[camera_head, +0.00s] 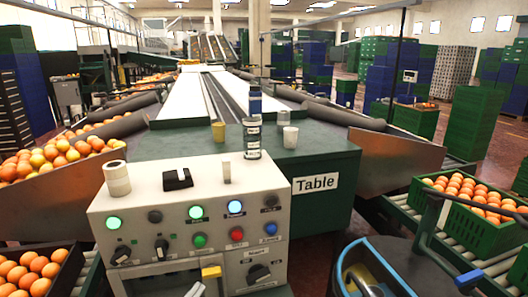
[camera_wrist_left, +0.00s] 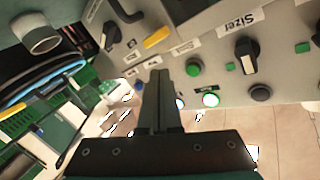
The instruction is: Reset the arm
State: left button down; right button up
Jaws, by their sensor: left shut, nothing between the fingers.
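My left gripper (camera_wrist_left: 159,75) shows in the left wrist view with its two dark fingers together and nothing between them. Beyond its tips is the grey control panel (camera_head: 149,219), which also fills the top of the left wrist view (camera_wrist_left: 285,55). The panel has lit buttons, black knobs and a yellow handle (camera_head: 211,272). I cannot make out the left gripper clearly in the head view. My right gripper is not in view.
Behind the panel is a green table (camera_head: 322,216) with a clear bottle (camera_head: 253,138) and cups. Oranges fill a bin at left and a green crate (camera_head: 426,189) at right. A blue-rimmed black machine (camera_head: 350,247) stands right of the panel.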

pick_arm(q)
jog(key=s+f+n+g+y, duration=0.25)
jog(key=s+g, duration=0.35)
jog(key=s, duration=0.7)
jog(key=s+f+n+g+y, duration=0.2)
jog(key=s+f+n+g, duration=0.3)
jog(key=s, duration=0.8)
notch_tip(320, 180, down, 20)
jog(key=a+m+g, duration=0.1)
jog(key=a+g, duration=0.1)
jog(key=s+a+f, duration=0.2)
jog(key=s+f, duration=0.4)
jog(key=f, duration=0.1)
jog(key=s+a+f+g, duration=0.1)
jog(key=s+a+f, duration=0.1)
jog(key=s+f, duration=0.4)
jog(key=shift+a+f, duration=0.3)
jog(key=shift+f, duration=0.5)
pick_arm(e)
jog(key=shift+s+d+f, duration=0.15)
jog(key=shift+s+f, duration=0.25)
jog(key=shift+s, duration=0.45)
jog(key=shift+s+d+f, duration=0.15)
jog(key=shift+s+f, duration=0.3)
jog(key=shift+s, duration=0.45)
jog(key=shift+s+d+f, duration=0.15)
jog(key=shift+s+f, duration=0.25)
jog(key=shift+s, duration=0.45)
